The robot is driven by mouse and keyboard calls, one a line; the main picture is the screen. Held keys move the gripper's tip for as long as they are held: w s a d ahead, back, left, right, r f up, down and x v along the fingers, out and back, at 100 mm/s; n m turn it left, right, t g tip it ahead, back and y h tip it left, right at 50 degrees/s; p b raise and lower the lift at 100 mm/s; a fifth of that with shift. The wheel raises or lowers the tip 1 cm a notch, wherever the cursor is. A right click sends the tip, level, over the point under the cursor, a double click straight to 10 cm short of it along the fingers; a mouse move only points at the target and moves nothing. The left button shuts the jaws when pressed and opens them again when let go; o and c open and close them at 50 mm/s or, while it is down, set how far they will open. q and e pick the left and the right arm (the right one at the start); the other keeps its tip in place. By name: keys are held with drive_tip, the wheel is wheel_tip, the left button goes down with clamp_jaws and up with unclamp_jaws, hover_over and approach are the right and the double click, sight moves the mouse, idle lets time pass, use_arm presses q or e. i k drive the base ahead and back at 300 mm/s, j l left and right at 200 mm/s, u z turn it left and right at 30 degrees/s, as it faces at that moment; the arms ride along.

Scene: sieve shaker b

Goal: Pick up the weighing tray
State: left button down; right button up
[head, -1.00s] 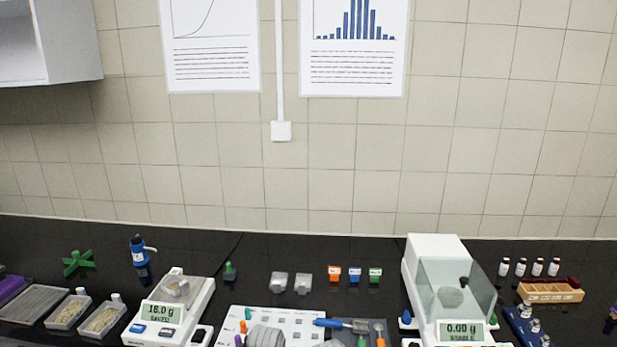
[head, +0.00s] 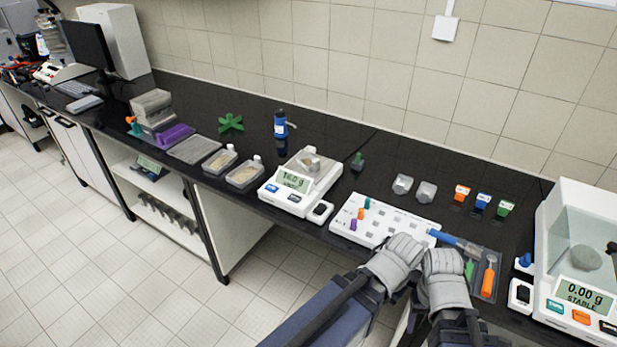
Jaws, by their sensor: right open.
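A small light dish (head: 311,163) rests on the pan of the left balance (head: 292,192); it may be the weighing tray, but I cannot tell for sure. My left gripper (head: 402,248) and my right gripper (head: 444,262) are side by side at the front edge of the bench, over the front right of the white board. Both are to the right of the left balance and apart from the dish. The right gripper is open and I see nothing in it. The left gripper's fingers are seen from behind, so their opening is hidden.
The white board (head: 350,220) holds small coloured pieces. Two sample trays (head: 244,174) stand left of the balance. A blue-handled brush (head: 450,240) and an orange-handled tool (head: 488,277) lie at right. A second balance (head: 572,300) has a glass shield. Grey blocks (head: 403,184) stand behind.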

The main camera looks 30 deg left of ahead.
sight(308, 162)
drive_tip(key=z, duration=0.25)
drive_tip(key=k+j+z, duration=0.1)
drive_tip(key=j+z, duration=0.25)
drive_tip(key=k+j+z, duration=0.1)
drive_tip(key=j+z, duration=0.2)
drive_tip(key=k+j+z, duration=0.1)
drive_tip(key=k+j, duration=0.15)
drive_tip(key=j, duration=0.2)
drive_tip(key=k+j+z, duration=0.1)
drive_tip(key=k+j, duration=0.2)
drive_tip(key=j, duration=0.15)
drive_tip(key=k+j+z, duration=0.1)
drive_tip(key=k+j, duration=0.2)
drive_tip(key=j, duration=0.15)
drive_tip(key=i+j, duration=0.35)
